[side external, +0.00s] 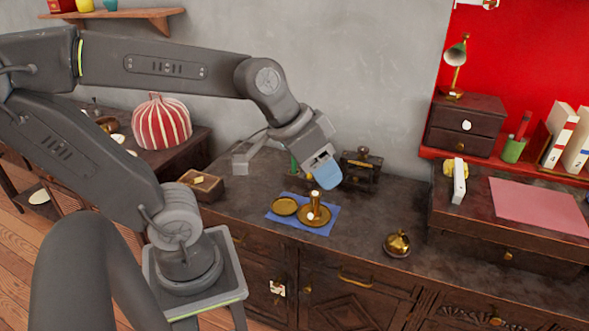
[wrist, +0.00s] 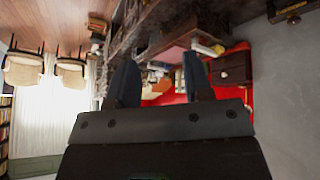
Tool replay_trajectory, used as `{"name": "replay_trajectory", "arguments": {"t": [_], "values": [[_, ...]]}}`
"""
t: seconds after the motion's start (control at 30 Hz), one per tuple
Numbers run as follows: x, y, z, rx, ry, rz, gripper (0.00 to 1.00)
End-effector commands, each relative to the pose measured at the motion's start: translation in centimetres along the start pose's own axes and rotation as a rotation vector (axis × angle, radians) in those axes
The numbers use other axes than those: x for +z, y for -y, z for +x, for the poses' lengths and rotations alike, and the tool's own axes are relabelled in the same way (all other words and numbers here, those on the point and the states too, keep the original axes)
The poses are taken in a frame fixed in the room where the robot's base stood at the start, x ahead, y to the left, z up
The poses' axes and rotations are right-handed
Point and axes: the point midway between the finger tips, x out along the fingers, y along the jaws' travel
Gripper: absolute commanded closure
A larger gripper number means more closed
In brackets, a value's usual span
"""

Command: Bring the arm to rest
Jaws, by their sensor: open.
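My gripper (side external: 324,175) is in the air above the dark cabinet top, a little above and right of a blue cloth. Its bluish fingers stand apart in the wrist view (wrist: 162,80), with nothing between them. On the blue cloth (side external: 284,221) lie a small brass dish (side external: 285,206) and a larger brass dish (side external: 314,222). A small upright brass piece with a pale top (side external: 315,199) stands on the larger dish. My gripper is apart from all of these.
A round brass object with a knob (side external: 397,244) sits near the cabinet's front edge. A dark box (side external: 361,170) stands behind my gripper. A wooden box (side external: 201,185) lies to the left. A raised desk with a pink sheet (side external: 540,208) is at right.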

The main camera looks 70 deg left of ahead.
Motion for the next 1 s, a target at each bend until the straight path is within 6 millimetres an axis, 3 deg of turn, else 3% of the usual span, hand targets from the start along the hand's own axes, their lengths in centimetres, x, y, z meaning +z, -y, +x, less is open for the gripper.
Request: {"name": "replay_trajectory", "arguments": {"t": [0.1, 0.23, 1.0], "values": [[2.5, 0.7, -1.2, -0.084, 0.021, 0.016, 0.54], [3.7, 1.4, -1.6, -0.134, 0.033, 0.016, 0.54], [3.7, 1.5, -1.6, -0.140, 0.033, 0.014, 0.54]]}}
